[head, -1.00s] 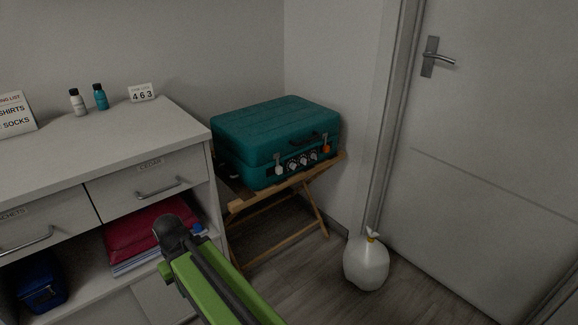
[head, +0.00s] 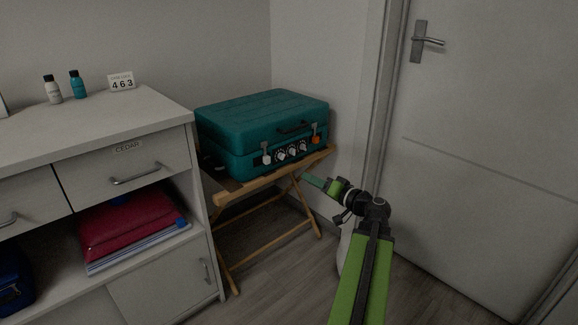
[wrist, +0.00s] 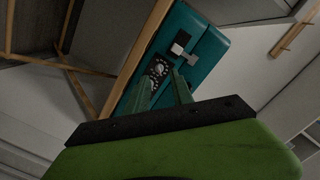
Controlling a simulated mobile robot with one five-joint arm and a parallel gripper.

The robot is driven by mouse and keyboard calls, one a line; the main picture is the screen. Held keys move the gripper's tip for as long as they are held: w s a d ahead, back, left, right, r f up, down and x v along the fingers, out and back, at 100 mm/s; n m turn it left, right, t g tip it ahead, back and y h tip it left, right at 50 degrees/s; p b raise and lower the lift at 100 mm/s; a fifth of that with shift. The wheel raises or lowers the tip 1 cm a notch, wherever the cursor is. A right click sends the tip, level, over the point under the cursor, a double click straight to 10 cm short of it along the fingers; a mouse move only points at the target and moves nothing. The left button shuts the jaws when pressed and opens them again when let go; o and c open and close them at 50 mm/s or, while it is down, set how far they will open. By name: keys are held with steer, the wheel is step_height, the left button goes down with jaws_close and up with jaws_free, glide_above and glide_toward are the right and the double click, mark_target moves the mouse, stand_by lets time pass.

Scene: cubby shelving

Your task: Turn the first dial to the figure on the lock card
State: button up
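A teal suitcase (head: 262,115) lies shut on a wooden folding stand. Its front has a row of dials: a left dial (head: 280,155), a middle dial (head: 291,151) and a right dial (head: 302,147). Their settings are too small to read. The lock card (head: 122,82) stands on the dresser and reads 4 6 3. My gripper (head: 308,180) is in front of and below the suitcase front, apart from it. In the wrist view my gripper (wrist: 164,84) has its two green fingers spread and empty. A dial (wrist: 159,68) shows beyond the fingertips, beside a pale latch (wrist: 182,46).
The wooden stand (head: 262,187) is below. The dresser (head: 150,118) stands close on the left, a door (head: 490,120) on the right. A white bag (head: 345,247) is partly hidden behind my arm.

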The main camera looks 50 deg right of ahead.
mark_target(284, 157)
steer(key=shift+m+t+h, duration=0.3)
steer(key=shift+h, duration=0.1)
steer(key=w+d, duration=0.1)
steer(key=w, duration=0.4)
steer(key=w+d, duration=0.1)
steer(key=w, duration=0.4)
steer(key=w+d+r, duration=0.1)
steer(key=w, duration=0.4)
steer(key=shift+w+d, duration=0.15)
steer(key=shift+w, duration=0.1)
